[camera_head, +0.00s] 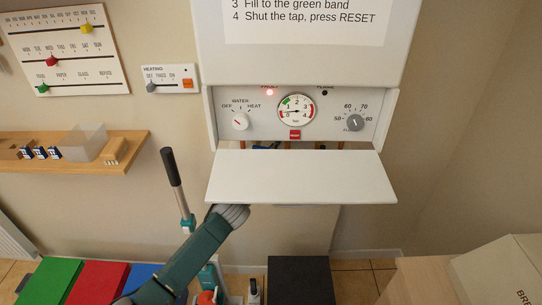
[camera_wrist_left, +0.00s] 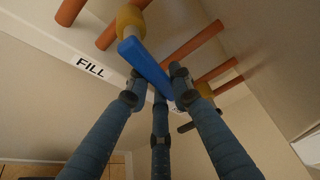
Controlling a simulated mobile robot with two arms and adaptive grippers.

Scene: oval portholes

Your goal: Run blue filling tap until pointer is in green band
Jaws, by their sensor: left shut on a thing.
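The boiler's pressure gauge (camera_head: 296,110) shows in the head view. Its short green band is at the upper left of the dial and red is at the right. The pointer seems to lie to the left, low on the scale and below the green band. The blue filling tap lever (camera_wrist_left: 145,62) shows in the left wrist view, beside a FILL label (camera_wrist_left: 89,67). My left gripper (camera_wrist_left: 160,86) is shut on the lever's end. In the head view its fingers are hidden under the white flap. My right gripper is not in view.
The lowered white flap (camera_head: 300,178) hides the pipes below the boiler. Copper pipes (camera_wrist_left: 192,42) run close to the lever. A red lamp (camera_head: 269,92) glows above the red button (camera_head: 295,135). A wooden shelf (camera_head: 75,158) is at left and a box (camera_head: 500,268) at lower right.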

